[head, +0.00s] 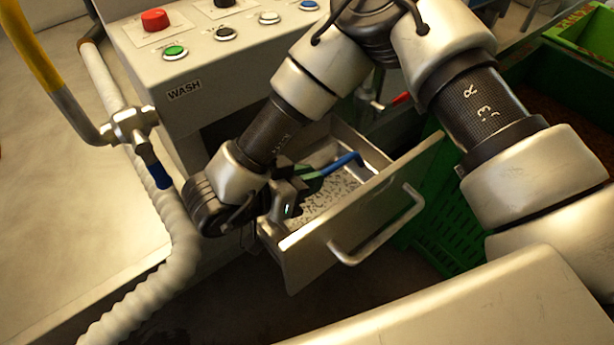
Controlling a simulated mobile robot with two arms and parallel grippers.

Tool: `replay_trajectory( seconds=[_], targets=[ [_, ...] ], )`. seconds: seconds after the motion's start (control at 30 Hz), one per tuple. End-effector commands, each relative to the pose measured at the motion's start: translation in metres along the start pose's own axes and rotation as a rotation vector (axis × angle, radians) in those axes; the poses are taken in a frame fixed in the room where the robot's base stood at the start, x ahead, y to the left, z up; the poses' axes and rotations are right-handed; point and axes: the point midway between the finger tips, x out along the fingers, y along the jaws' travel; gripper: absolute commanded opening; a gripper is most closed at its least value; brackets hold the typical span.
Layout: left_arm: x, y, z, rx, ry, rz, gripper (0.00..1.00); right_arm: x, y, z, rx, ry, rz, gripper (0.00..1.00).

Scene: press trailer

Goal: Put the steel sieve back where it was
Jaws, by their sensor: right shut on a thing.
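My right gripper (308,181) reaches into an open metal drawer (345,220) under the control panel. It is shut on a blue handle (342,164), which sticks out to the right of the fingers. What the handle belongs to is mostly hidden by the gripper. A grey speckled or perforated metal surface (333,197) shows in the drawer below the handle. It may be the steel sieve, but I cannot tell whether it is a separate piece or the drawer's bottom, nor whether it joins the handle. My left gripper is not in view.
The drawer's front has a bar handle (378,240). Above is the panel with a red button (154,19), a green button (174,51) and a WASH label. A ribbed white hose (170,225) and a valve (132,126) stand at left. A green crate (440,215) is at right.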

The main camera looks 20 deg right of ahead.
Motion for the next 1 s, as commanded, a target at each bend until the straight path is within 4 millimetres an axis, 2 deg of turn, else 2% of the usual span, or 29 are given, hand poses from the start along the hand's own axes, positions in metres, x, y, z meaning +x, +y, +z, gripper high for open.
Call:
replay_trajectory(
  seconds=[0.27, 0.3, 0.43, 0.8, 0.87, 1.0],
  targets=[
    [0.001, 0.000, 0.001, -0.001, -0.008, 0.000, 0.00, 0.001, 0.000, 0.001, 0.000, 0.001, 0.000, 0.00],
    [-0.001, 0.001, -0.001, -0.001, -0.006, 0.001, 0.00, 0.000, 0.000, 0.001, 0.000, 0.000, 0.000, 0.21],
    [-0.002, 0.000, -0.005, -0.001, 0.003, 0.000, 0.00, 0.000, 0.000, 0.001, -0.001, 0.000, 0.000, 0.40],
    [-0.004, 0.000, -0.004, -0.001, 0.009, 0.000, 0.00, -0.001, 0.000, -0.001, 0.000, 0.000, 0.000, 0.40],
    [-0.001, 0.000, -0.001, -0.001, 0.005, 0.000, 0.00, -0.009, 0.000, -0.001, 0.000, 0.001, -0.004, 0.40],
    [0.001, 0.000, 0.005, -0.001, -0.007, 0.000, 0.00, -0.037, 0.000, -0.001, 0.001, 0.003, -0.007, 0.40]
  ],
)
